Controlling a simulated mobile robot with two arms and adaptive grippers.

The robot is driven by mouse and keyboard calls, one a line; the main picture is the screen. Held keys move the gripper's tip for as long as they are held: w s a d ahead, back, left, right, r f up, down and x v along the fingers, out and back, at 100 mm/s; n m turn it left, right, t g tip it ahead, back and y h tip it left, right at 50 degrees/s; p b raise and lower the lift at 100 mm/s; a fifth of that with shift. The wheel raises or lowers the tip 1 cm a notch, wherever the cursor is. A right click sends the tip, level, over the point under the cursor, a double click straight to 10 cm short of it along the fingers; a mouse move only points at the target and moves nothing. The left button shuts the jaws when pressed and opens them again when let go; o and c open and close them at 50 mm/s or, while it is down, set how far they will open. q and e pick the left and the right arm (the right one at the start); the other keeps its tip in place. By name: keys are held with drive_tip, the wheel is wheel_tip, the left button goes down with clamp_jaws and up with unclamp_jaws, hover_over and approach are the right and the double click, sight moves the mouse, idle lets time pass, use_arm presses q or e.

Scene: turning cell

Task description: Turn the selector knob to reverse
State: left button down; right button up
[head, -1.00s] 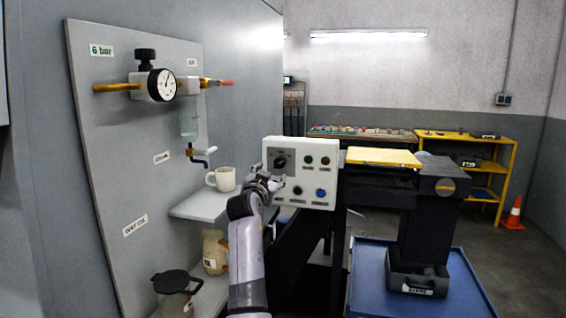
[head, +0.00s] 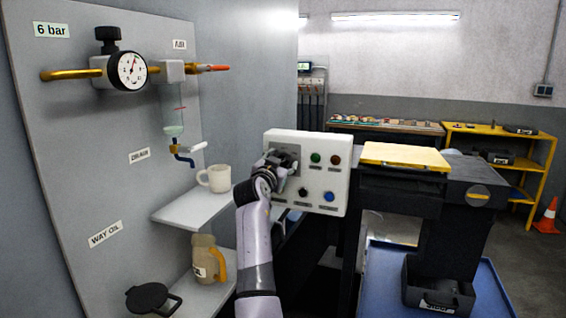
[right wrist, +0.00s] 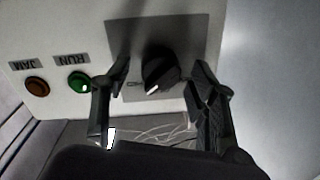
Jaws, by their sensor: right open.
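The selector knob (right wrist: 160,70) is black and round with a white pointer mark at its lower left in the right wrist view. It sits on a grey plate (right wrist: 190,30) on the white control box (head: 330,185). My right gripper (right wrist: 163,75) is open, with one finger on each side of the knob and gaps showing on both sides. In the head view my right gripper (head: 275,170) is in front of the plate and covers the knob. A small mark shows on the plate left of the knob; I cannot read it. My left gripper is not in view.
A blue button (head: 330,197) is lower on the box. A mug (head: 215,178) stands on the white shelf (head: 195,208) to the left.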

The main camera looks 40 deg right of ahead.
drive_tip(key=shift+c, duration=0.7)
drive_tip(key=c, duration=1)
drive_tip(key=shift+c, duration=0.2)
